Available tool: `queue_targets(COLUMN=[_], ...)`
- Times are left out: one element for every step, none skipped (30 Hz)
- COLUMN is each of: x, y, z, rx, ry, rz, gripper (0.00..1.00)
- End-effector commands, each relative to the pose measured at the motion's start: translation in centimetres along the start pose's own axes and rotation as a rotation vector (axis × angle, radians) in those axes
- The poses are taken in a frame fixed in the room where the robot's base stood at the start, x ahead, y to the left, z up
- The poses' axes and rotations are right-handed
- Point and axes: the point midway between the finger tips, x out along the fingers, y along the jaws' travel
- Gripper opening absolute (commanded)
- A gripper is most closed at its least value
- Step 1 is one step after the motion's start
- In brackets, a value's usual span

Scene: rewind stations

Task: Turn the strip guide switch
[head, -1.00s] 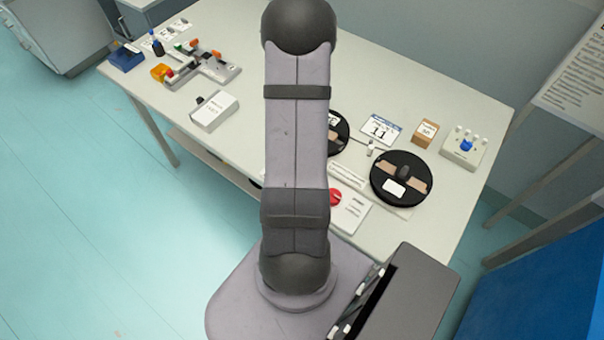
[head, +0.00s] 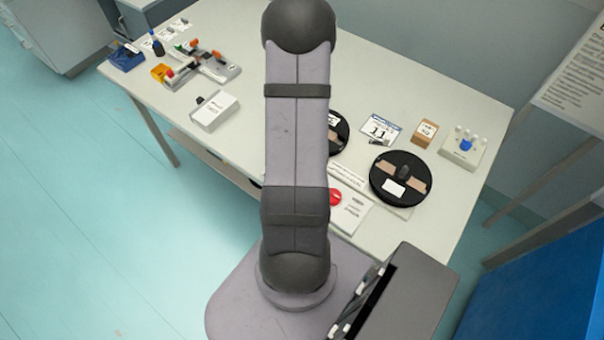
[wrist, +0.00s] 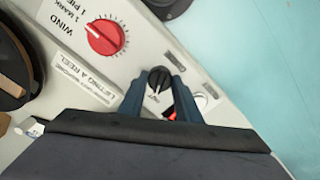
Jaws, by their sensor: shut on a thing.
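The switch is a black knob (wrist: 156,84) with a pale pointer line, on a light panel in the wrist view. A short printed mark beside it is too small to read surely. My gripper (wrist: 160,88) is shut on this knob, with one dark blue finger on each side. A small red-and-white part shows by the right finger, partly covered. In the head view my arm hides the gripper and the knob.
A red dial (wrist: 105,36) sits on the same panel, and a black reel (wrist: 12,72) is at the left. In the head view another black reel (head: 401,190), a number card (head: 379,130), a brown box (head: 424,133) and a blue-knobbed unit (head: 463,152) stand to the right.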

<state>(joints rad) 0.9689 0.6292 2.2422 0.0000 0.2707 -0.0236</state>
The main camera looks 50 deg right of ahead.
Motion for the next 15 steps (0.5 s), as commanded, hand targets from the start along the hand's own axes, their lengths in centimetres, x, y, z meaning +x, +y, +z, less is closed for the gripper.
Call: queue_targets(x=[-0.06, -0.06, -0.06, -0.06, -0.06, -0.06, -0.06, -0.06, -0.06, -0.06, -0.06, -0.06, -0.06, -0.06, -0.06], y=[0.00, 0.00, 0.00, 0.00, 0.00, 0.00, 0.00, 0.00, 0.00, 0.00, 0.00, 0.00, 0.00, 0.00, 0.00], z=[-0.04, -0.04, -0.05, -0.05, -0.05, -0.05, -0.05, -0.05, -0.05, -0.06, -0.06, -0.06, -0.06, -0.07, -0.07], rx=[-0.016, -0.025, -0.035, -0.042, -0.048, -0.054, -0.057, -0.060, -0.062, -0.064, -0.065, -0.066, -0.066, -0.066, -0.066], ry=[0.001, 0.001, 0.001, 0.001, 0.001, 0.001, 0.001, 0.001, 0.001, 0.001, 0.001, 0.001, 0.001, 0.002, 0.002], rz=[0.000, 0.000, 0.000, 0.000, 0.000, 0.000, 0.000, 0.000, 0.000, 0.000, 0.000, 0.000, 0.000, 0.000, 0.000], gripper=[0.08, 0.08, 0.08, 0.08, 0.08, 0.08, 0.08, 0.08, 0.08, 0.08, 0.08, 0.08, 0.08, 0.08, 0.08])
